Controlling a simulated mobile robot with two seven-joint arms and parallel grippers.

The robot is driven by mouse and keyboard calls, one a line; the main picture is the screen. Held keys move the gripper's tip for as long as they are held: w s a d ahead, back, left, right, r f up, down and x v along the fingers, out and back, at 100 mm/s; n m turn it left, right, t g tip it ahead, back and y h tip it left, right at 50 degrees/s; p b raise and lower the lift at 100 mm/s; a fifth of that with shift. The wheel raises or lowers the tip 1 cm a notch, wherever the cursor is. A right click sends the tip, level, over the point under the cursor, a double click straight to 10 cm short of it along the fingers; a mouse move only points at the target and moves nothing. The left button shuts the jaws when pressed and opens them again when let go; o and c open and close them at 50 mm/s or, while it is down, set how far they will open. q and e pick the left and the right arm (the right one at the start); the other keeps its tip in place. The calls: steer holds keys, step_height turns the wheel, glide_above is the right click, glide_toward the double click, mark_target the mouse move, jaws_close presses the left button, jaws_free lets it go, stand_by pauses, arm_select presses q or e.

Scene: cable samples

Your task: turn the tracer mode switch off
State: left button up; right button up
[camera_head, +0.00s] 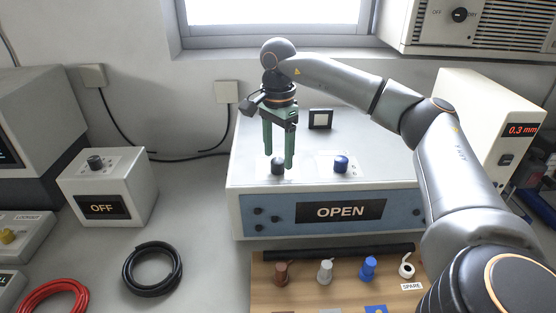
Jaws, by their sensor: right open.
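No readable label names the tracer. A wide grey and blue instrument (232,212) shows OPEN on its front display (336,211). On its top sit a black knob (278,167) and a blue knob (341,164). My right gripper (278,158) points down with its two green fingers apart, at the black knob. I cannot tell whether the fingers touch it. To the left, a small white box (138,192) has a dark knob (95,162) on top and a display (103,207) reading OFF. My left gripper is out of view.
A wooden board (262,297) with several coloured pegs stands in front of the instrument. A black cable coil (152,269) and a red cable coil (55,296) lie at front left. A small dark framed square (320,119) stands behind the knobs. My right arm covers the right side.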

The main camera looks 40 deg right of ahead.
steer(key=shift+f, duration=1.15)
jaws_close()
